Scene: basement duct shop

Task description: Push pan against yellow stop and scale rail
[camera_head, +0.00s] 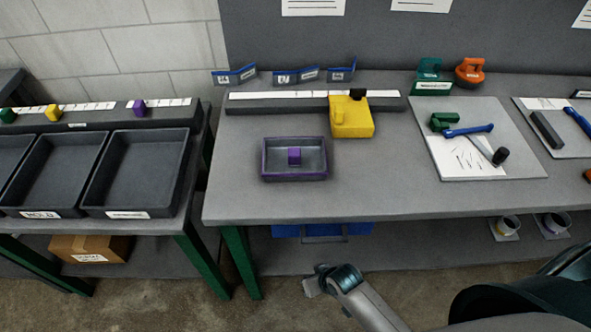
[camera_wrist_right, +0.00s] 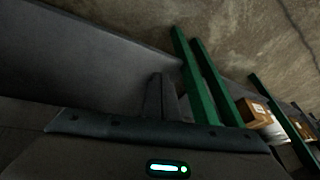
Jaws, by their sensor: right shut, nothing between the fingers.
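The pan (camera_head: 266,160) is a small dark rectangular tray with a purple rim and a purple block (camera_head: 294,156) in it. It lies on the grey bench in the head view. The yellow stop (camera_head: 351,118) sits at the scale rail (camera_head: 290,104), behind and to the right of the pan. A gap shows between pan and stop, and between pan and rail. My right gripper (camera_head: 312,284) is low in front of the bench's front edge, away from the pan. Its fingers (camera_wrist_right: 161,98) are together and empty in the right wrist view. My left gripper is not in view.
A grey board (camera_head: 455,125) with green and blue tools lies to the right. Dark bins (camera_head: 138,175) stand on a lower table at left. Green bench legs (camera_head: 238,262) are near my right gripper. The bench around the pan is clear.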

